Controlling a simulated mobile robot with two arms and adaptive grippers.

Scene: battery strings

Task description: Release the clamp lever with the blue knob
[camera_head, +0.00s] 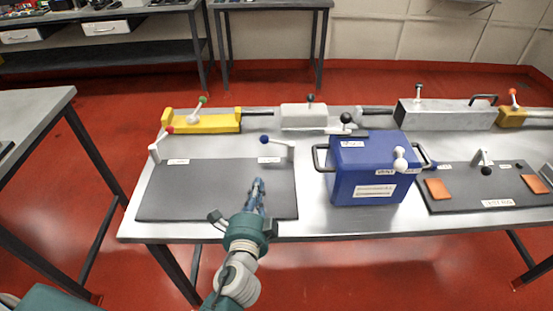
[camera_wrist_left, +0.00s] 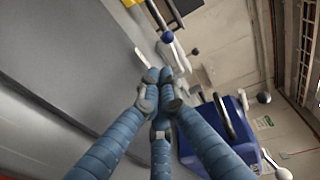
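The clamp lever with the blue knob (camera_head: 264,139) is at the back right corner of a dark plate on the table. Its white arm (camera_head: 280,143) runs right from the knob to a white post. The blue knob also shows in the left wrist view (camera_wrist_left: 168,37), beyond the fingertips. My left gripper (camera_head: 258,183) is over the right part of the dark plate, in front of the lever and apart from it. Its blue fingers come together at the tips (camera_wrist_left: 157,76), with nothing seen between them. My right gripper is not in view.
A blue box (camera_head: 372,194) with black handles and a white knob stands right of the gripper. Behind are a yellow block (camera_head: 215,122) with a green-knobbed lever and a grey clamp block (camera_head: 303,115). The dark plate's (camera_head: 190,195) left part is clear.

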